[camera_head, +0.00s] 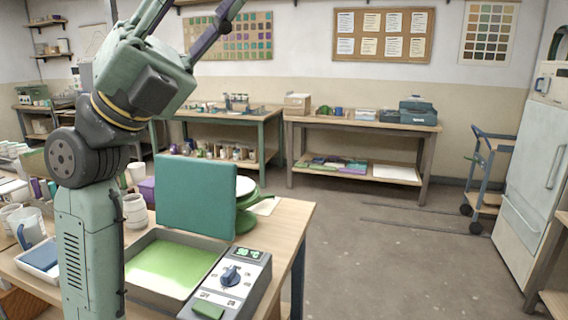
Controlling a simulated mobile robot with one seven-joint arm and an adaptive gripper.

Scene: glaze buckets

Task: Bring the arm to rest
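My arm rises in the left foreground of the head view, its pale green link standing upright in front of the near table. Above a dark round joint and a yellow ring, my gripper (188,14) points up and to the right. Its two fingers stand apart with the back wall showing between them, so it looks open. The fingers run up to the top edge of the picture and their ends are partly cut off. I see nothing held between the visible parts. My gripper is high above the table and touches nothing that I can see.
Behind and beside my arm, the near table (289,222) holds a tray of green glaze (165,265), a control box (237,285), an upright teal panel (195,195), mugs and a jug (32,226). Workbenches line the back wall. The floor (400,260) at right is open, with a cart (487,170) and white cabinet (530,170) beyond.

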